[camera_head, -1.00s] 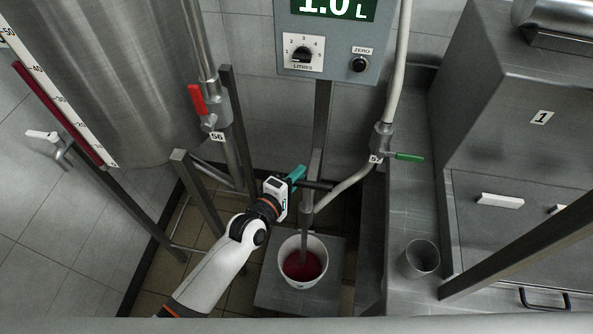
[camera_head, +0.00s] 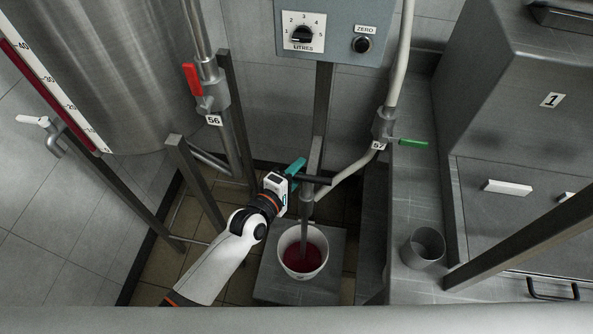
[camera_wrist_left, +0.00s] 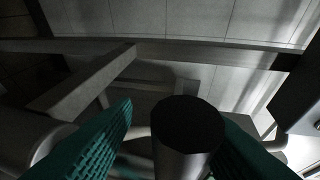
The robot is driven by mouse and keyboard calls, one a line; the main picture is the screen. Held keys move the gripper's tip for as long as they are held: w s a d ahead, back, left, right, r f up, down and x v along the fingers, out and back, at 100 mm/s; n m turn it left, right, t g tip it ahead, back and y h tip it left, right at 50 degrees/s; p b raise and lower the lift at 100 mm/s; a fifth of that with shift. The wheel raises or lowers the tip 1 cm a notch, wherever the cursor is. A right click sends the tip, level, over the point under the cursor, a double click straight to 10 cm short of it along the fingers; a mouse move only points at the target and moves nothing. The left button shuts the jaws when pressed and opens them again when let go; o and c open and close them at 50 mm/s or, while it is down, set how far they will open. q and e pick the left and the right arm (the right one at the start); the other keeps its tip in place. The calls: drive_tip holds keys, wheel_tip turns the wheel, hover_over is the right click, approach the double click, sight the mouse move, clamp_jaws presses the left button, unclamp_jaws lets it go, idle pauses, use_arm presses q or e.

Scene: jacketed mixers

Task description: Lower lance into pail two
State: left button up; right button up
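The lance (camera_head: 307,220) is a thin grey upright tube with a dark cross handle (camera_head: 319,181). Its lower end shows against the inside of a white pail (camera_head: 289,262) holding red liquid; I cannot tell whether the tip is in the liquid. My left gripper (camera_head: 297,170), with teal fingers, is at the handle's left end. In the left wrist view, a dark-ended metal cylinder (camera_wrist_left: 188,125) stands between the fingers, with a visible gap beside the left-hand finger. The fingers are open around it. My right gripper is out of view.
The pail stands on a grey platform (camera_head: 330,285). A steel tank (camera_head: 100,80) is at left, beside a red-handled valve (camera_head: 192,79). A green-handled valve (camera_head: 413,142) and an empty grey cup (camera_head: 424,248) are at right. A control box (camera_head: 330,30) hangs above.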

use_arm(q)
drive_tip(key=shift+r, duration=0.1)
drive_tip(key=v, duration=1.2)
drive_tip(key=shift+b, duration=0.45)
drive_tip(key=shift+f, duration=0.25)
drive_tip(key=s+a+f+m+g+y, duration=0.2)
drive_tip(key=a+f, duration=0.1)
drive_tip(key=f, duration=0.6)
drive_tip(key=s+a+f+m+g+y, duration=0.15)
drive_tip(key=a+f, duration=0.25)
drive_tip(key=f, duration=0.5)
drive_tip(key=s+a+f+m+g+y, duration=0.1)
drive_tip(key=s+a+f+m+y, duration=0.15)
drive_tip(key=f, duration=0.55)
drive_tip(key=s+a+f+m+g+y, duration=0.1)
drive_tip(key=s+a+f+m+g, duration=0.1)
drive_tip(key=s+f, duration=0.3)
drive_tip(key=s+a+f+m+g+y, duration=0.1)
drive_tip(key=s+a+f+m+g, duration=0.2)
drive_tip(key=s, duration=1)
drive_tip(key=s+a+f+m+g, duration=0.2)
drive_tip(key=s+f+m, duration=0.1)
drive_tip(key=s+f, duration=0.6)
drive_tip(key=shift+a+m+y, duration=0.3)
drive_tip(key=shift+a+y, duration=0.1)
drive_tip(key=shift+s+f+g, duration=0.1)
drive_tip(key=shift+g, duration=0.15)
